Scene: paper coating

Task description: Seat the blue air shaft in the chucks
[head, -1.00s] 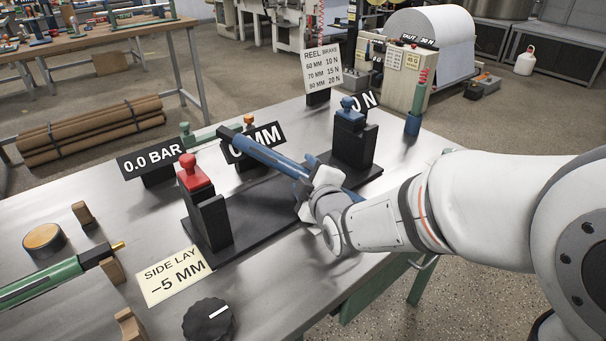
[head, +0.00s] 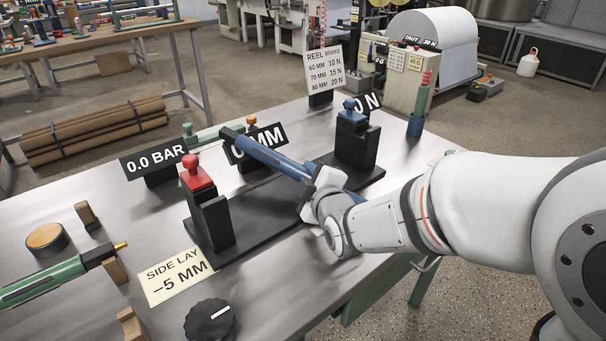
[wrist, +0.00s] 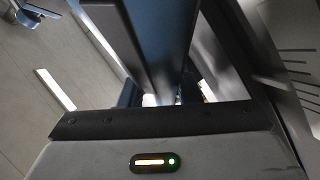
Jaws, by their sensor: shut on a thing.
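The blue air shaft (head: 270,157) is held by my gripper (head: 322,188) near its right part. The shaft slants from upper left to lower right above the black chuck base, its dark end clear of the red-topped chuck (head: 205,205). The fingertips are mostly hidden in the head view.
A green shaft (head: 45,283) rests on wooden cradles at the left. A black knob (head: 209,319) and the side lay card (head: 176,276) are at the front. Display signs (head: 160,162) stand behind the chucks. A blue-based green post (head: 418,112) is at the back right.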

